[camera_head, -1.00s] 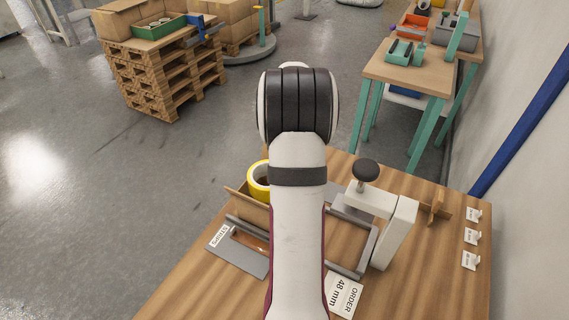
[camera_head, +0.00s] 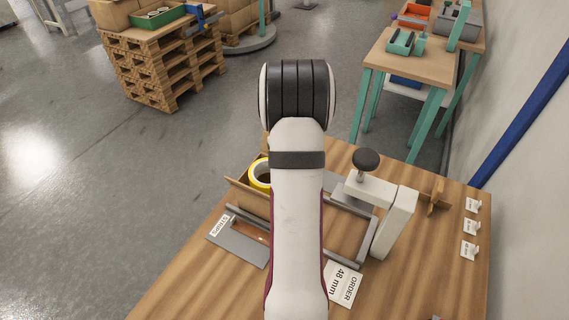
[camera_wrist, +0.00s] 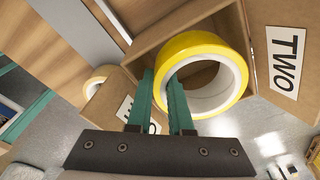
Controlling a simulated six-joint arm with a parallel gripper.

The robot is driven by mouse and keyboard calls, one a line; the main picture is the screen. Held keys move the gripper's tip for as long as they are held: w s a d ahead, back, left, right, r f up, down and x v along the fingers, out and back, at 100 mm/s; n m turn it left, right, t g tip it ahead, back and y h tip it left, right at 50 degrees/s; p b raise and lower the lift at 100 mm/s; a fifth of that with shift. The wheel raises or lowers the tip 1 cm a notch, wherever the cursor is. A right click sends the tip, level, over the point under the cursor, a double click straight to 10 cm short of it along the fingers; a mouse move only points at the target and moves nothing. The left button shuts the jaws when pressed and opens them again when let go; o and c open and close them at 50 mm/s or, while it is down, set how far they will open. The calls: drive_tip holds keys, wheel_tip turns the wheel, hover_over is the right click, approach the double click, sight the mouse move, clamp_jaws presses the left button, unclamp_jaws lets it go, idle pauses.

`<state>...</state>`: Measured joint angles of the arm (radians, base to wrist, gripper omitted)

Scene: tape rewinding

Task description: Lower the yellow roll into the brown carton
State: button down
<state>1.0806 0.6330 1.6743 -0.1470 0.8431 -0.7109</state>
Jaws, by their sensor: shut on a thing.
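The yellow roll (camera_wrist: 180,47) is a ring with a white inner core. My gripper (camera_wrist: 160,88), with two green fingers, is shut on the near left part of its wall. The roll is at the open mouth of the brown carton (camera_wrist: 143,53), which carries a "TWO" label (camera_wrist: 286,62) on a flap. In the head view the roll (camera_head: 258,174) shows left of my arm, with the carton (camera_head: 246,192) just below it. My arm hides the gripper and most of the carton there. How deep the roll is inside I cannot tell.
Another carton (camera_wrist: 112,112) with a partly hidden label and a pale roll (camera_wrist: 94,86) show at left in the wrist view. A grey-and-white clamp stand (camera_head: 395,222), a "STRIPS" plate (camera_head: 238,245) and an "ORDER 48 mm" card (camera_head: 343,285) are on the wooden table (camera_head: 200,290).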

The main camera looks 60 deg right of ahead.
drive_tip(key=shift+f, duration=0.4)
drive_tip(key=shift+f, duration=0.25)
drive_tip(key=c, duration=0.7)
unclamp_jaws()
drive_tip(key=shift+c, duration=0.2)
drive_tip(key=shift+o, duration=0.2)
drive_tip(key=shift+o, duration=0.8)
drive_tip(key=shift+r, duration=0.1)
